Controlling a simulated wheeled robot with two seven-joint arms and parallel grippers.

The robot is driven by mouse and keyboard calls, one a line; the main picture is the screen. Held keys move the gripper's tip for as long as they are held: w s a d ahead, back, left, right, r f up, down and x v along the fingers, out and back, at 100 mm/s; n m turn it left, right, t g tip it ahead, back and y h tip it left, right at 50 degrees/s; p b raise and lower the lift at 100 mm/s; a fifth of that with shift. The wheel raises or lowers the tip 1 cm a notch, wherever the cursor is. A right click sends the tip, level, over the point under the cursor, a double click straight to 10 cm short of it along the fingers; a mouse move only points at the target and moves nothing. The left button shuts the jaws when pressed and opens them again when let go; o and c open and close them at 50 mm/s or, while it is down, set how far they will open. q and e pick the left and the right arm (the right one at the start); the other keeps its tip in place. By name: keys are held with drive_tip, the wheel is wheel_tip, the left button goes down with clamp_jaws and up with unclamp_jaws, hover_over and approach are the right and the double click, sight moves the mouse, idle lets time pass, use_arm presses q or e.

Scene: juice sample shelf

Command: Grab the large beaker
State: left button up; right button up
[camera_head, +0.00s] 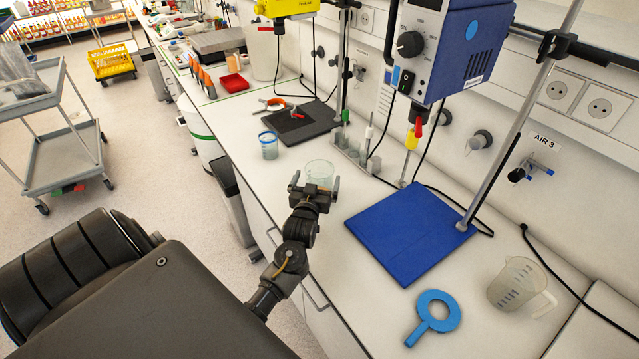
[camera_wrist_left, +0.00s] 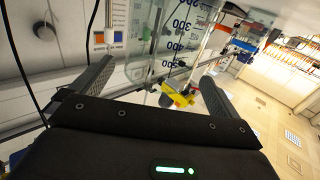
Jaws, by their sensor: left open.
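A clear glass beaker (camera_head: 319,170) with a wide rim stands on the white bench, directly beyond my left gripper (camera_head: 314,187). In the left wrist view the beaker (camera_wrist_left: 165,40) is large, with printed volume marks, and lies ahead of the two fingers of my left gripper (camera_wrist_left: 150,82). The fingers are spread to either side of it, and the jaws are open. I cannot tell whether either finger touches the glass. The gripper hides the beaker's lower part in the head view. My right gripper is not in view.
A smaller beaker with a blue rim (camera_head: 268,146) stands to the left. A blue stand plate (camera_head: 410,235) with a rod, a blue ring (camera_head: 437,310) and a plastic jug (camera_head: 517,286) lie to the right. A dark stand plate (camera_head: 305,122) and a rack (camera_head: 350,147) are behind.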

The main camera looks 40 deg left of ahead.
sight(322, 163)
use_arm(q)
drive_tip(key=p+x, duration=0.1)
drive_tip(key=x, duration=0.3)
drive_tip(key=shift+w+f, duration=0.1)
drive_tip(key=shift+w, duration=0.05)
drive_tip(key=shift+c, duration=0.3)
drive_tip(key=shift+c, duration=1.1)
drive_tip(key=c, duration=1.5)
drive_tip(key=shift+c, duration=0.2)
drive_tip(key=shift+r, duration=0.25)
